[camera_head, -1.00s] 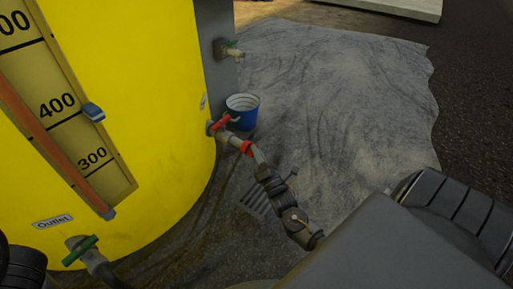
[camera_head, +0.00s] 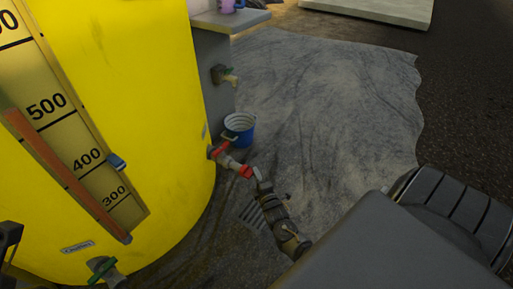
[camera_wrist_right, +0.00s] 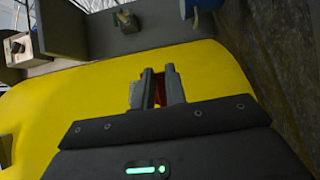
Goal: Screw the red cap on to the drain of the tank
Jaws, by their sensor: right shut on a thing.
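The yellow tank (camera_head: 140,110) fills the left of the head view. Its drain (camera_head: 230,162) is a short metal pipe with a red valve handle (camera_head: 219,149), low on the tank's right side. The red cap (camera_head: 246,171) is at the outer end of the drain pipe, in line with it; I cannot tell whether it is threaded on. My right gripper (camera_head: 257,173) is shut on the cap from the lower right. In the right wrist view, red shows between the two fingers (camera_wrist_right: 160,88), mostly hidden by them. My left gripper is not clearly seen; only a dark part shows at the left edge.
A blue bucket (camera_head: 240,130) stands behind the drain. A green-handled tap (camera_head: 224,76) sticks out of a grey cabinet (camera_head: 216,40) farther back. A green-handled outlet valve (camera_head: 103,268) is at lower left. The pale ground sheet (camera_head: 320,110) at right is clear.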

